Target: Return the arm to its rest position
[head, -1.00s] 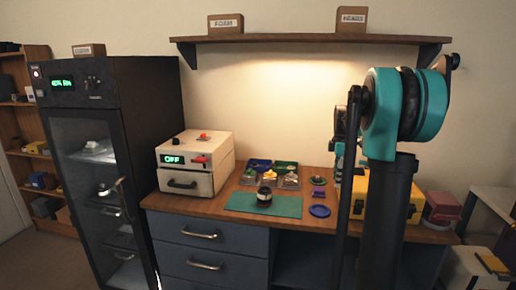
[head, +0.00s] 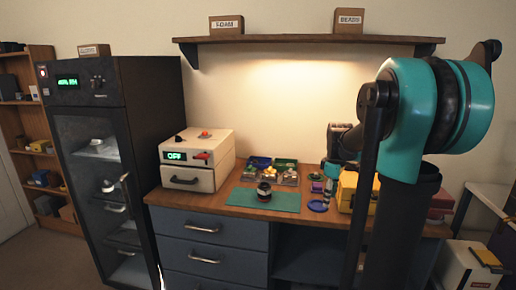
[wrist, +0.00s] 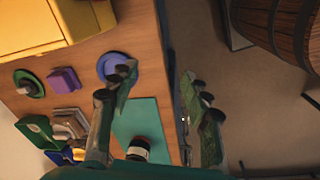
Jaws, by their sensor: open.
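My gripper (wrist: 158,82) is open in the wrist view, with nothing between its two fingers. It hangs over the front edge of the bench, the left finger over the top and the right one over the floor. In the head view my arm (head: 425,110) rises at the right, and its far end (head: 335,160) is partly hidden behind the near links. A dark lens with a pale band (head: 264,190) stands on the green mat (head: 285,204), apart from my gripper. It also shows at the bottom of the wrist view (wrist: 138,149).
A blue dish (head: 318,206), small trays (head: 289,178) and a yellow case (head: 348,190) lie on the bench. A white box reading OFF (head: 190,165) and a dark cabinet (head: 100,150) stand left. A shelf (head: 310,39) hangs above. A wooden barrel (wrist: 285,25) stands beyond the bench.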

